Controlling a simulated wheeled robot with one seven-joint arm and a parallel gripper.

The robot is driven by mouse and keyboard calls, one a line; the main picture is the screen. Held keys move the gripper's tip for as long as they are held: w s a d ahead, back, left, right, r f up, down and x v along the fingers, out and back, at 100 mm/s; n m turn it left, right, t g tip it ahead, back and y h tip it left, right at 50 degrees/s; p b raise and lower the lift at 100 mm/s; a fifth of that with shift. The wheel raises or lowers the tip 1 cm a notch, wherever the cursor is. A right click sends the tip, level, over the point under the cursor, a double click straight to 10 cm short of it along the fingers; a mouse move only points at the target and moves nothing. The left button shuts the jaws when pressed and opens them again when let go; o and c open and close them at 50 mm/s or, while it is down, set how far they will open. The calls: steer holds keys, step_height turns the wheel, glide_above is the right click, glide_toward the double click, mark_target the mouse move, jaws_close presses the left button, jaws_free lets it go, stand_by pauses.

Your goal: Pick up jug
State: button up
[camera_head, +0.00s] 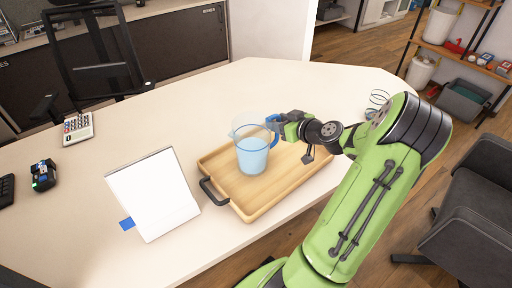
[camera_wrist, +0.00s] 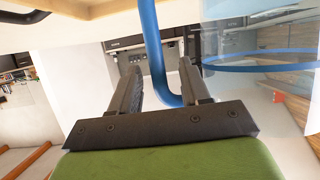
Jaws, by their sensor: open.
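The jug (camera_head: 252,155) is clear, with pale blue contents, a blue rim and a blue handle. It stands upright on a wooden tray (camera_head: 260,196) in the head view. My gripper (camera_head: 274,122) is at the handle side of the jug, on its right. In the wrist view my gripper (camera_wrist: 161,72) is open, with the blue handle (camera_wrist: 150,35) passing between its two fingers. The handle's bend lies nearer the right finger; I cannot tell whether they touch. The jug's blue rim (camera_wrist: 262,67) shows at the right.
A white panel (camera_head: 152,195) stands left of the tray on the pale table (camera_head: 110,262). A calculator (camera_head: 78,128) and a small black device (camera_head: 43,175) lie farther left. A black chair (camera_head: 98,60) is behind the table. The tabletop behind the jug is clear.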

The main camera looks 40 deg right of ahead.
steer(key=x, duration=0.2)
steer(key=shift+w+d+f, duration=0.1)
steer(key=shift+w+f, duration=0.1)
steer(key=shift+w, duration=0.05)
jaws_close()
steer(key=shift+r, duration=0.1)
stand_by(1.0)
